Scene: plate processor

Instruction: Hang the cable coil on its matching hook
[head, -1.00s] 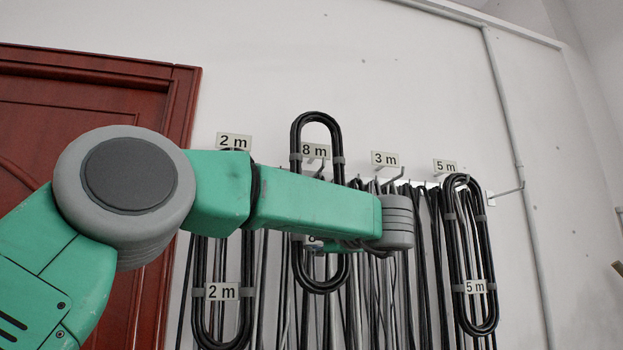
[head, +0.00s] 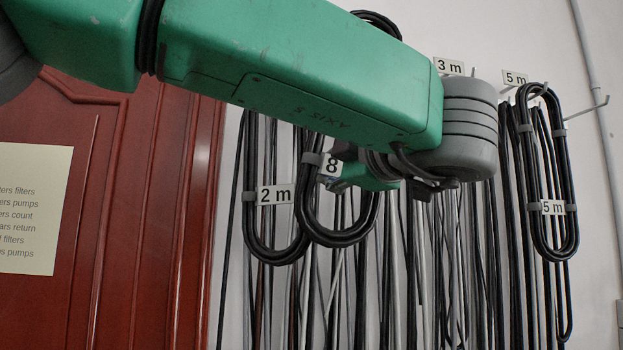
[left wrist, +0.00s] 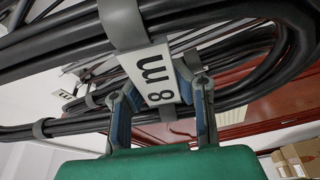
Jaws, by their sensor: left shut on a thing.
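The black 8 m cable coil (head: 343,237) hangs upright in front of the wall cables, its middle hidden behind my left arm; its top shows above the arm. Its tag, reading 8 (head: 331,165), is partly covered. My left gripper (head: 362,178) is mostly hidden by the arm. In the left wrist view its fingers (left wrist: 163,92) are closed on the coil by the 8 m tag (left wrist: 149,80). The 8 m hook and sign are hidden behind my arm in the head view, so I cannot tell whether the coil touches the hook. My right gripper is not in view.
A 2 m coil (head: 252,228) hangs just left of the held coil and overlaps it in the picture. A 5 m coil (head: 573,190) hangs at the right. The 3 m sign (head: 449,66) shows above my wrist. A red door (head: 140,200) is at the left.

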